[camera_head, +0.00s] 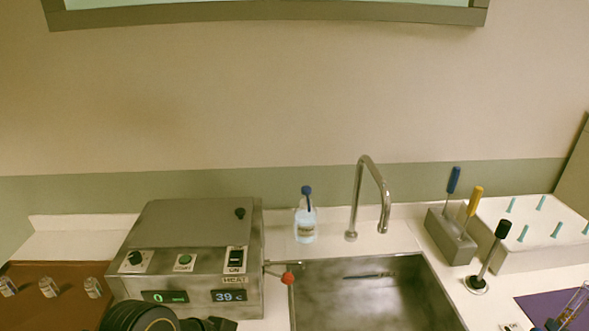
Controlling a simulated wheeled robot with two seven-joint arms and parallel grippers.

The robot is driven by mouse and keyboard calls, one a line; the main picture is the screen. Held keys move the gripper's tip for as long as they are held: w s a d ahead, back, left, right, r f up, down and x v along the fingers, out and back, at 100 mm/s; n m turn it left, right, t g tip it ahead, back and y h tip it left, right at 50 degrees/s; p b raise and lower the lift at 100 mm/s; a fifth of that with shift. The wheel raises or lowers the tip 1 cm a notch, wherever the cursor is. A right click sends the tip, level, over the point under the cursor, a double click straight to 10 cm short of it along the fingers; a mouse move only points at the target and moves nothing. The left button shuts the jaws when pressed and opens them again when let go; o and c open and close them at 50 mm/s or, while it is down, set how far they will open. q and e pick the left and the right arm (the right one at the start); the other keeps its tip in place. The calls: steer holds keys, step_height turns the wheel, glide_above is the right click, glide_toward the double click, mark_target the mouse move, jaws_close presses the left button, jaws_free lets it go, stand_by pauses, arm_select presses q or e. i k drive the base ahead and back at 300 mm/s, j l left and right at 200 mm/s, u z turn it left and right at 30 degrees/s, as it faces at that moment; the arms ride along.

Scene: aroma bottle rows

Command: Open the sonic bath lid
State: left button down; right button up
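The sonic bath (190,289) is a grey metal box at the left of the counter, with knobs, a switch and two lit displays on its front. Its flat lid (190,222) lies shut on top, with a small black knob (240,213) near the lid's right side. A black rounded part of my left arm shows at the bottom edge, in front of the bath. Dark parts beside it, seemingly my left gripper (212,324), are cut off by the frame, so its opening cannot be judged. It is apart from the lid knob. I cannot make out my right gripper.
A red-tipped tap (288,278) sticks out from the bath's right side. A sink (370,295) with a tall faucet (372,190) and a clear bottle (305,220) stand to the right. Several small glass bottles (48,287) sit on a brown mat (50,268) at left.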

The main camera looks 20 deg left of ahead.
mark_target(187, 223)
steer(key=l+u, duration=0.1)
steer(key=u, duration=2.1)
steer(key=i+l, duration=0.05)
steer(key=l, duration=0.05)
